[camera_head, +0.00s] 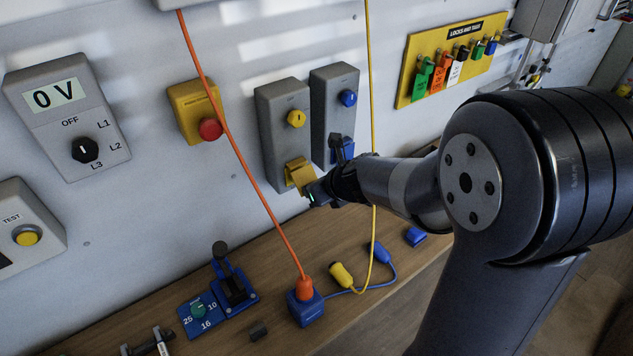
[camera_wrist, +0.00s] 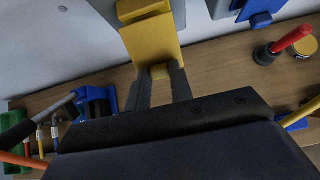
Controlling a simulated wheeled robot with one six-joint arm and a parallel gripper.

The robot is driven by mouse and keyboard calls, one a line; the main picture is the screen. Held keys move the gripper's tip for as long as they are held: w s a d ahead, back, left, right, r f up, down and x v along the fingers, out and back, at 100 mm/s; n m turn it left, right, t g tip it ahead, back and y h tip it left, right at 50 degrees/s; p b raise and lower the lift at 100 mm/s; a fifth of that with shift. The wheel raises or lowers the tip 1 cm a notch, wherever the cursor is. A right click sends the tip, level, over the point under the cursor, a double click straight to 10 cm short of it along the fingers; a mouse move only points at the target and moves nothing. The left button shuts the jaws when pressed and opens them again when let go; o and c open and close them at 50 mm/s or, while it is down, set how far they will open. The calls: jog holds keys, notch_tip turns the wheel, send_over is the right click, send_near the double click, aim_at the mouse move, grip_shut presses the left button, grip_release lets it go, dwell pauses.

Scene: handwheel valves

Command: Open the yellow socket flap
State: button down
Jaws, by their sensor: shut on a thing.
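The yellow socket flap (camera_head: 300,175) is on the lower part of a grey wall box (camera_head: 284,135) with a yellow knob. The flap stands out from the box in the head view, tilted away from it. In the wrist view the flap (camera_wrist: 152,45) is a broad yellow plate hanging below its hinge. My gripper (camera_head: 310,190) is at the flap's lower edge. In the wrist view my gripper (camera_wrist: 160,76) has its two fingers on either side of a yellow tab at that edge, shut on it. The socket behind the flap is hidden.
A second grey box (camera_head: 335,110) with a blue knob and blue flap (camera_head: 342,150) stands close on the right. An orange cord (camera_head: 235,140) and a yellow cord (camera_head: 371,90) hang nearby. The wooden bench (camera_head: 270,240) below holds a blue connector (camera_head: 305,308) and a yellow plug (camera_head: 341,275).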

dwell(0.5)
jog(key=c, duration=1.2)
grip_release()
jog(key=shift+c, duration=0.2)
jog(key=shift+r, duration=0.1)
jog(key=v, duration=1)
jog(key=shift+s+r, duration=0.25)
jog(key=shift+r, duration=0.05)
jog(key=shift+d, duration=0.15)
jog(key=shift+c, duration=0.2)
